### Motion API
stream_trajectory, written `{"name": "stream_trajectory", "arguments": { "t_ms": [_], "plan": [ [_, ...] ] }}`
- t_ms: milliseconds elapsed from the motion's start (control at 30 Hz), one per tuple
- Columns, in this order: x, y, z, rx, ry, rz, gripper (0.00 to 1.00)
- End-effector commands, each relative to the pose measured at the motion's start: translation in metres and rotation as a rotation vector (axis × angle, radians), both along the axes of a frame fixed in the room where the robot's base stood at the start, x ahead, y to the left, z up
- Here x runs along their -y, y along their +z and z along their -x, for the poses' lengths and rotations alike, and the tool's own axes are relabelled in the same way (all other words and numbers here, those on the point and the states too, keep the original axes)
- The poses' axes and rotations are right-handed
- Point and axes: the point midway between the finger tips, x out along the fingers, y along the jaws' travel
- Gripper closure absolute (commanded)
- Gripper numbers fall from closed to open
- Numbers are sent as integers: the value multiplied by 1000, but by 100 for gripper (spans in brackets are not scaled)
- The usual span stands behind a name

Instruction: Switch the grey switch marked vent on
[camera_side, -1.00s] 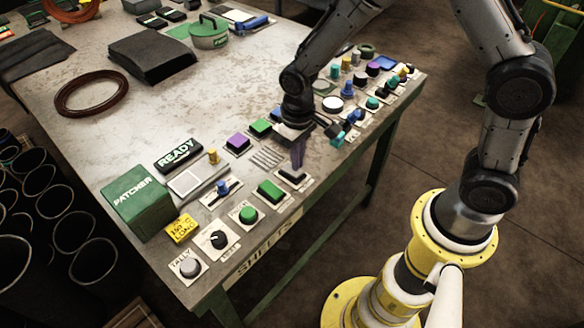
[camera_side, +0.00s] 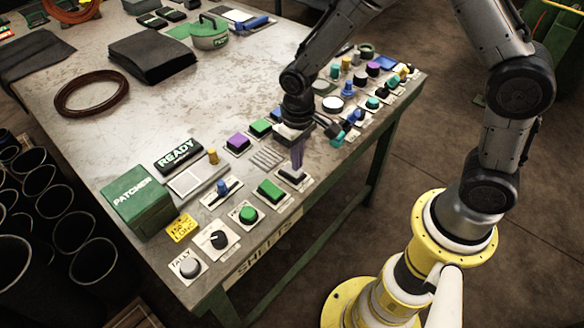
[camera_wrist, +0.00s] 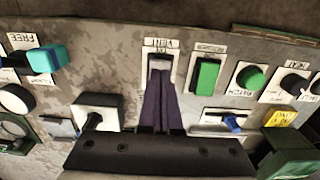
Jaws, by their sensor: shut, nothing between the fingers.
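The grey switch (camera_wrist: 160,62) is a rocker on a pale plate whose label reads VENT, upside down in the wrist view. In the side view the switch (camera_side: 289,175) sits near the table's front edge, partly hidden by my fingers. My gripper (camera_side: 298,167) is shut and empty, with its purple fingers pointing down. In the wrist view the fingertips of my gripper (camera_wrist: 159,82) overlap the near end of the rocker and seem to touch it. Which way the rocker is tipped is hard to tell.
A green rocker (camera_side: 270,190) and a green round button (camera_side: 248,215) stand beside it. A slotted plate (camera_side: 267,157) lies behind. A purple button (camera_side: 238,142) and teal switch (camera_side: 338,139) are close.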

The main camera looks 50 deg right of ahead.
Motion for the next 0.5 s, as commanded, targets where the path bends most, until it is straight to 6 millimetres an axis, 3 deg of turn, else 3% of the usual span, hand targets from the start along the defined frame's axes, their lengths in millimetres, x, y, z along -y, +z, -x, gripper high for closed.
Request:
{"name": "stream_trajectory", "arguments": {
  "t_ms": [500],
  "plan": [
    [0,-3,0,-1,0,0,100]
  ]
}}
